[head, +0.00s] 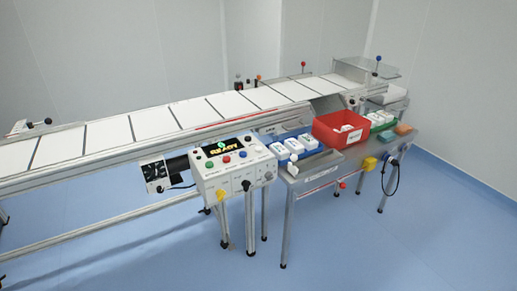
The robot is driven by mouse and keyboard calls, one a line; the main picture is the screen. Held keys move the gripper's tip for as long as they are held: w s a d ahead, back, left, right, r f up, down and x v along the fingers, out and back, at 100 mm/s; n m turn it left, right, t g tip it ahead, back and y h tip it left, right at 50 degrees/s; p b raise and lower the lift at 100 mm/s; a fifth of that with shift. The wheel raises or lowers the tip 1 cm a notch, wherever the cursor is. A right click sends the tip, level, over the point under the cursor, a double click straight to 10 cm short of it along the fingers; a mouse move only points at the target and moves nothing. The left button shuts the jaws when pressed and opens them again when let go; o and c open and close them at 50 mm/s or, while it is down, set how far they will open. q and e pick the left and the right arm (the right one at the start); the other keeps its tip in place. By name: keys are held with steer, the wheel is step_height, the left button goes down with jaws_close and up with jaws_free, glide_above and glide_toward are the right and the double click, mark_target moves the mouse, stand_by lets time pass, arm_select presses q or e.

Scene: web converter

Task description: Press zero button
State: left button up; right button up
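A white control box (236,175) on legs stands in front of the conveyor, near the middle of the head view. A dark display (224,145) on its sloped top shows the word READY in yellow with a green mark above it. Below the display are a green button (209,164), a red button (227,159) and a blue button (243,154). More small knobs sit on the front face. Button labels are too small to read, so I cannot tell which one is zero. Neither of my grippers is in view.
A long conveyor (180,118) with white panels runs behind the box. Right of it, a metal table (315,177) holds a red bin (340,135), white items and trays. A black-and-white unit (155,176) is left of the box. The blue floor (150,250) in front is clear.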

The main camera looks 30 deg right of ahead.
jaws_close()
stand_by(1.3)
